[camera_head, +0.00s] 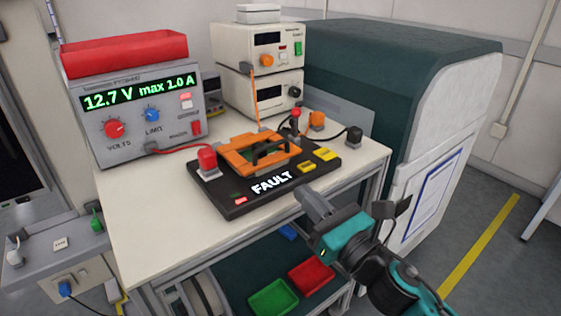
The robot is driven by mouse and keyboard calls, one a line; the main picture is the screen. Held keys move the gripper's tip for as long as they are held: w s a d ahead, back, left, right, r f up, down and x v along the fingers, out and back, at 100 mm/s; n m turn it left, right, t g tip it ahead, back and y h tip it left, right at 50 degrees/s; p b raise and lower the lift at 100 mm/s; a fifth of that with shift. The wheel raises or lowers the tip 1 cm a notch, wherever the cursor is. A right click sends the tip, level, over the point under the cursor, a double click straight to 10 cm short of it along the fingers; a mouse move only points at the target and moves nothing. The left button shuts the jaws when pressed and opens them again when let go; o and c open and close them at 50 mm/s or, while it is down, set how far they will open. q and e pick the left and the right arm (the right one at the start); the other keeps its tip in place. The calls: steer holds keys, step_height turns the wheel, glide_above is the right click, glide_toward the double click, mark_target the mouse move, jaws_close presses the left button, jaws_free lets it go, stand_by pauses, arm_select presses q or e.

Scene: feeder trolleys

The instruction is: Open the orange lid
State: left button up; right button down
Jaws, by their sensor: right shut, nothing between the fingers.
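The orange lid (237,158) lies on the black test box (233,207) on the trolley top. A black bar-shaped handle spans the lid, and a little green shows by it. The lid looks lowered, but I cannot tell if it is latched. The box front reads "FAULT", with a small red light at its left. My left gripper is not in view.
A power supply (140,112) reads 12.7 V. Stacked instruments (257,90) stand behind. The trolley top (135,215) is clear at front left. Green and red bins (272,299) sit below.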

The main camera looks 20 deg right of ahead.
mark_target(266, 149)
steer(key=p+x, duration=0.1)
steer(key=x, duration=0.8)
steer(key=shift+r, duration=0.15)
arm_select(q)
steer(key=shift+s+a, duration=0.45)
arm_select(e)
steer(key=shift+w+a, duration=0.1)
steer(key=shift+w, duration=0.3)
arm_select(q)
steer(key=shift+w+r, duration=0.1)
arm_select(e)
steer(key=shift+r, duration=0.1)
steer(key=shift+r+p, duration=0.35)
steer(key=shift+p, duration=0.2)
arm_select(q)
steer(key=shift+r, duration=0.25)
arm_select(e)
steer(key=shift+r, duration=0.15)
steer(key=shift+r, duration=0.1)
